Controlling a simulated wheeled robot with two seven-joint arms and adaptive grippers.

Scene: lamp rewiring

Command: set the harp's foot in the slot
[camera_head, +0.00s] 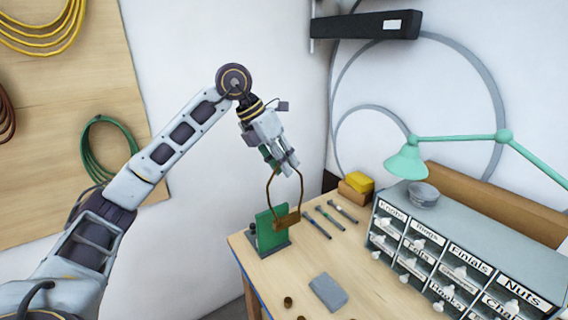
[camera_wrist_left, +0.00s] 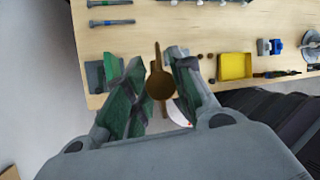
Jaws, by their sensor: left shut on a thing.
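The harp (camera_head: 269,188) is a thin bronze-brown wire loop with a brown block at its lower end. My left gripper (camera_head: 288,168) is shut on the harp's top, above the bench. In the left wrist view the harp (camera_wrist_left: 160,86) shows end-on as a brown disc and narrow bar between the fingertips of my left gripper (camera_wrist_left: 157,90). A green upright block on a dark base (camera_head: 267,229) stands at the bench's left corner. The harp's lower end overlaps this block in the head view; I cannot tell if they touch. I cannot make out the slot. My right gripper is out of view.
Several thin tools (camera_head: 323,221) lie right of the green block. A grey-blue block (camera_head: 328,292) and small brown pieces lie nearer. A labelled drawer cabinet (camera_head: 458,262) and a mint lamp (camera_head: 408,162) stand right. A yellow box (camera_head: 358,182) is behind.

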